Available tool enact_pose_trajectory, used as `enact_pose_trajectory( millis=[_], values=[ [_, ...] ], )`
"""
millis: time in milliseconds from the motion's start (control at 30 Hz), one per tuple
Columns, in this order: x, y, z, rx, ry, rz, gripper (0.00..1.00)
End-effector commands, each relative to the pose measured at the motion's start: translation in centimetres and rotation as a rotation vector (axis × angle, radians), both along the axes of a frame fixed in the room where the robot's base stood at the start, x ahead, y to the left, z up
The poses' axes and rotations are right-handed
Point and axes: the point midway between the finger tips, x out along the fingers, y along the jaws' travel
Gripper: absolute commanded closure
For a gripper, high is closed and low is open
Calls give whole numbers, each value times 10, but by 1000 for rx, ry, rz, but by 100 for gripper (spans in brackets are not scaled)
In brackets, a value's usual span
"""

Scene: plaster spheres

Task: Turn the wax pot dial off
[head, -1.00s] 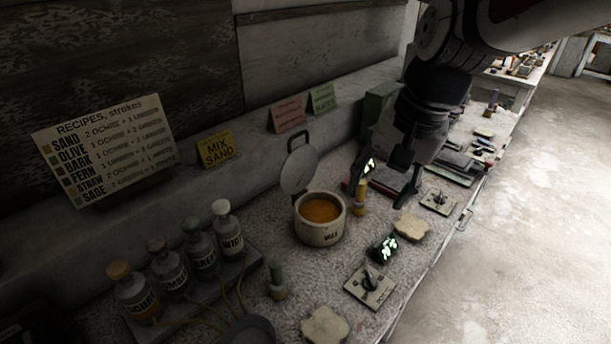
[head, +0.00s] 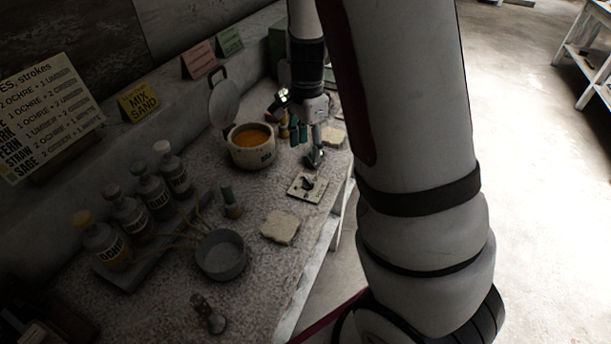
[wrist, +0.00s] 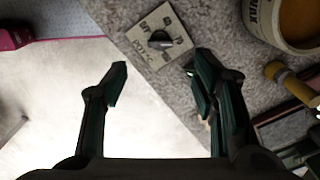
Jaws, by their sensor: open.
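The wax pot (head: 252,158) is a cream pot with orange contents and its lid raised, standing on the bench. Its wall also shows at the top right of the wrist view (wrist: 257,14). A pale square dial plate (head: 300,194) with a dark knob (head: 308,183) lies in front of the pot. In the wrist view the dial plate (wrist: 138,45) is just beyond the fingertips, with its knob (wrist: 160,40) roughly crosswise; its small marks are hard to read. My gripper (head: 298,128) is open and empty beside the pot; in the wrist view its fingers (wrist: 156,75) are spread apart, not touching the knob.
A yellow-topped brush or bottle (wrist: 285,80) stands close to the right finger. A sponge-like slab (head: 280,227), a grey bowl (head: 221,262) and several labelled bottles (head: 127,214) stand nearer on the bench. The bench front edge drops to open floor (head: 530,150).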

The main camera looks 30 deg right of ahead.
Motion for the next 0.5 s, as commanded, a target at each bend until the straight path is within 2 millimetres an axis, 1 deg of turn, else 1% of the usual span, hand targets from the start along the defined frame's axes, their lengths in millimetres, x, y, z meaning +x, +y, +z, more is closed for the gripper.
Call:
enact_pose_trajectory(
  millis=[33,300,500],
  values=[
    [-1,-1,-12,0,5,-1,47],
    [-1,0,-65,0,5,0,47],
    [-1,0,-93,0,3,1,47]
  ],
)
